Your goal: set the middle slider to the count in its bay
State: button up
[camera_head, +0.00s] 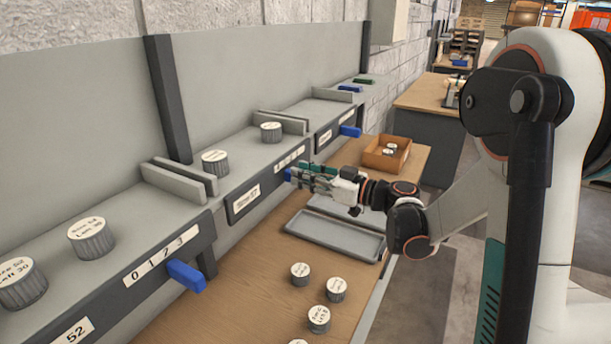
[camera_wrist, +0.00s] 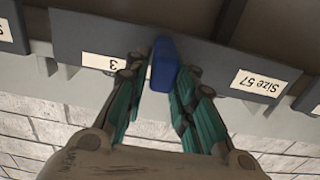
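The blue middle slider (camera_wrist: 163,66) sticks out from the front rail of the middle bay, and its tip also shows in the head view (camera_head: 288,174). My gripper (camera_wrist: 160,84) has its teal fingers on either side of the slider, with a narrow gap showing on the left side; its tips are at the rail in the head view (camera_head: 300,178). A "3" (camera_wrist: 114,65) shows left of the slider, upside down; the slider and fingers hide the other marks there, so its exact setting is unclear. Two grey ribbed cans (camera_head: 215,162) (camera_head: 271,132) stand in the middle bay.
The left bay has two cans (camera_head: 91,238) and its own blue slider (camera_head: 186,275). The right bay has another blue slider (camera_head: 350,131). Below are an empty grey tray (camera_head: 334,234), several loose cans (camera_head: 300,273) and an orange-brown box (camera_head: 386,153) with cans.

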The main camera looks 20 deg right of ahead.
grip_shut()
jog(key=shift+w+d, duration=1.05)
jog(key=o, duration=0.7)
grip_release()
jog(key=shift+c, duration=0.2)
jog(key=v, duration=1.2)
